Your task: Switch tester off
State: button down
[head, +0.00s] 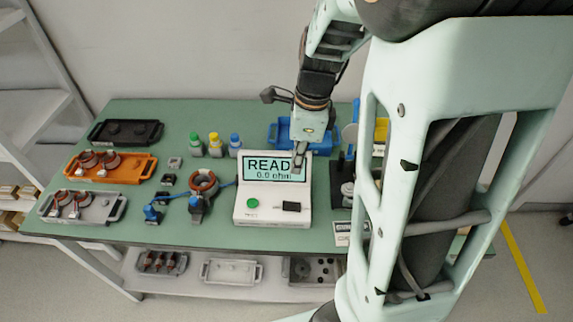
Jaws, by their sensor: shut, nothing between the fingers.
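The tester (272,217) is a white box with a sloped front, standing near the front middle of the green table. My gripper (299,168) is shut and empty, pointing down over the screen's right part, above the black part. I cannot tell whether it touches the tester.
Left of the tester are a copper-wound ring (204,182) on a blue holder and a blue clip (152,213). Green, yellow and blue-capped bottles (214,148) stand behind. Orange (137,167), grey (109,207) and black (98,131) trays are at left; a blue bin (277,130) is behind.

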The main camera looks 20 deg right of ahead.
aim_at(292, 206)
jog(key=shift+f, duration=0.1)
jog(key=f+b, duration=0.1)
jog(key=f, duration=0.3)
jog(key=a+f, duration=0.1)
jog(key=f, duration=0.3)
jog(key=f+b, duration=0.1)
jog(key=f, duration=0.3)
jog(key=shift+w+a+f+b, duration=0.25)
jog(key=shift+f+b, duration=0.05)
jog(key=shift+a+f, duration=0.1)
jog(key=shift+f, duration=0.45)
jog(key=shift+f, duration=0.1)
jog(key=shift+a+f, duration=0.15)
jog(key=shift+f, duration=0.1)
jog(key=shift+s+d+r, duration=0.15)
jog(key=shift+s+d, duration=0.05)
jog(key=shift+d, duration=0.6)
